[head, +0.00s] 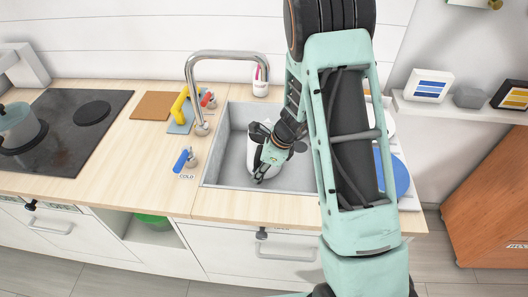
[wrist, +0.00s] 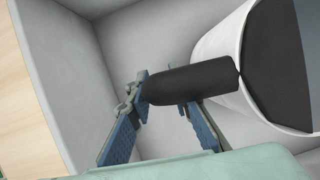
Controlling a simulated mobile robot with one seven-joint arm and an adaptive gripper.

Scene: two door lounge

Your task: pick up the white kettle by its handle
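The white kettle (head: 254,157) is in the grey sink in the head view, partly hidden by my arm and gripper. In the wrist view its white body (wrist: 215,40) fills the upper right, with a dark panel on it. Its black handle (wrist: 195,85) sticks out to the left, across the space at my fingertips. My gripper (head: 266,168) is over the kettle. In the wrist view my gripper (wrist: 163,92) has its two blue-padded fingers apart, one near the handle's left end and one partly hidden behind it. I see no firm grip on the handle.
The sink (head: 225,165) has walls close around the kettle. A tall curved faucet (head: 190,75) stands to its left, with a blue-handled tap (head: 182,160) beside it. A hob (head: 75,125) with a pot is further left. A blue plate (head: 398,172) is right of my arm.

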